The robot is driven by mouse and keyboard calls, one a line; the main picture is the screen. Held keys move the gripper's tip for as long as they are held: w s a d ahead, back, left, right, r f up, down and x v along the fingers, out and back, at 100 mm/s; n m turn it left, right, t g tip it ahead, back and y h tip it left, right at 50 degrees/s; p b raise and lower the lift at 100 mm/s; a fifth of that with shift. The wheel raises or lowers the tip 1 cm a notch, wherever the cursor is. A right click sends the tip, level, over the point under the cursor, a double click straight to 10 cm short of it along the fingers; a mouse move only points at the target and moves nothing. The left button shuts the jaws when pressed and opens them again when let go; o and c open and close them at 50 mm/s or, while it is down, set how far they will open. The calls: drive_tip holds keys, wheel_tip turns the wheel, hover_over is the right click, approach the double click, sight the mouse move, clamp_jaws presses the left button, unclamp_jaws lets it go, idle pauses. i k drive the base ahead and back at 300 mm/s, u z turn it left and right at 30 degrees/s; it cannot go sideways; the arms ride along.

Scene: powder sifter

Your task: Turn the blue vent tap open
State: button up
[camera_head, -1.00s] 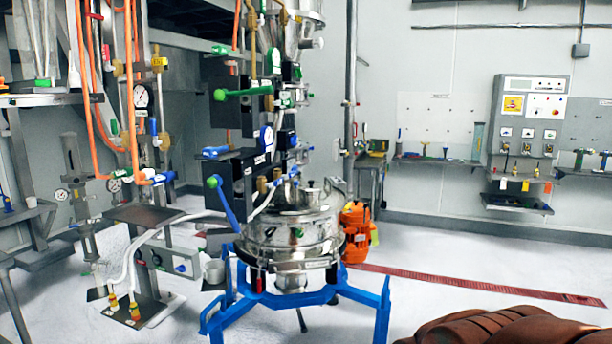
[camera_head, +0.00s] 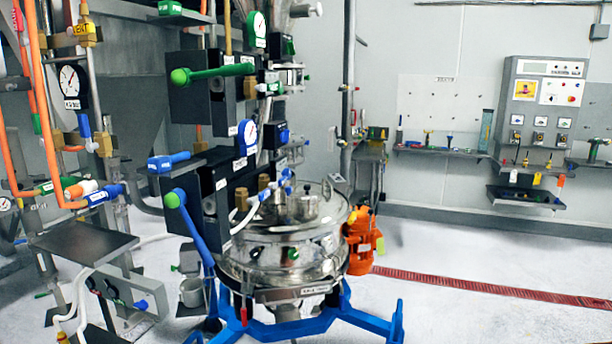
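Several blue handles show, and I cannot tell for sure which is the vent tap. A short blue tap handle (camera_head: 169,161) lies roughly level on the upper left of the dark valve block. A long blue lever with a green ball end (camera_head: 190,232) slants down at the block's lower left. A blue-ended tap (camera_head: 105,195) sits on the pipework at the left. My gripper is not in view.
The steel sifter (camera_head: 285,250) stands on a blue frame (camera_head: 365,322), with an orange motor (camera_head: 361,243) at its right. A green lever (camera_head: 212,73) juts left above. A grey shelf plate (camera_head: 83,243) is at lower left. Pale floor (camera_head: 480,310) is open at right.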

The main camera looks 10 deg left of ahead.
sight(282, 181)
drive_tip(key=u, duration=0.2)
drive_tip(key=i, duration=0.65)
drive_tip(key=u, duration=1)
drive_tip(key=i, duration=0.4)
drive_tip(key=u, duration=0.45)
